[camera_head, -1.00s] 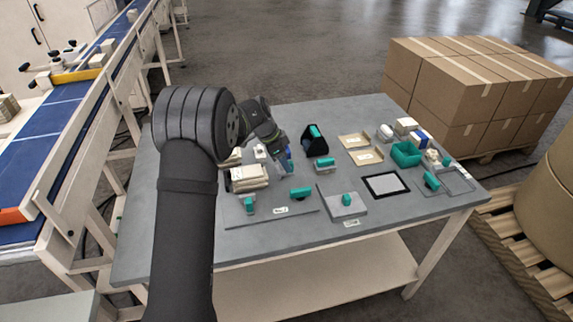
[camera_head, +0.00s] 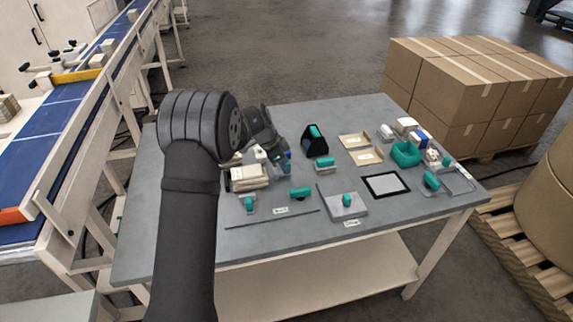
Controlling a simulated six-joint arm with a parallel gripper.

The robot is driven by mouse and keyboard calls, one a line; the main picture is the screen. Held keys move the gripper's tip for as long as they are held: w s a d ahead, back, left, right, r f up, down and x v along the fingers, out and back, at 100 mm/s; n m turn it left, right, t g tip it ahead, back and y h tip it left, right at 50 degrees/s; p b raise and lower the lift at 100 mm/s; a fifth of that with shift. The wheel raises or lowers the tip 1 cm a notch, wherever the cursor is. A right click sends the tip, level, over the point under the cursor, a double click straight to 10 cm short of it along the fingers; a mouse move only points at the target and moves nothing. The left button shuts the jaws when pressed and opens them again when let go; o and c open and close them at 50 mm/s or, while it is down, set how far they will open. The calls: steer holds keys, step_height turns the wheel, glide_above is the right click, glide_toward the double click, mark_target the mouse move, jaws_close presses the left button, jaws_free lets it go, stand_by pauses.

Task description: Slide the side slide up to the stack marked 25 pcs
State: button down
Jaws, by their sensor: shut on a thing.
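My gripper (camera_head: 284,160) is low over the grey table, just right of the cream stack of flat pieces (camera_head: 249,178). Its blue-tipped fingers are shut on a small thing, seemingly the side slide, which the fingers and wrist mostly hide. I cannot tell whether it touches the stack. A teal-handled piece (camera_head: 249,204) stands in front of the stack, and another teal block (camera_head: 301,193) lies to its front right. The labels are too small to read, so I cannot confirm the 25 pcs mark.
A black holder with a teal part (camera_head: 315,141) and a teal-topped block (camera_head: 325,164) stand right of my gripper. A grey plate with a teal knob (camera_head: 345,201), a black-framed pad (camera_head: 386,185), cream trays (camera_head: 362,149) and a teal bin (camera_head: 406,155) lie further right.

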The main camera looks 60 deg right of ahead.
steer(key=shift+w+a, duration=0.85)
steer(key=c, duration=1.3)
jaws_free()
steer(key=shift+r, duration=0.15)
steer(key=v, duration=1.7)
steer(key=shift+r, duration=0.1)
steer(key=x, duration=1.7)
steer(key=shift+s+d, duration=0.4)
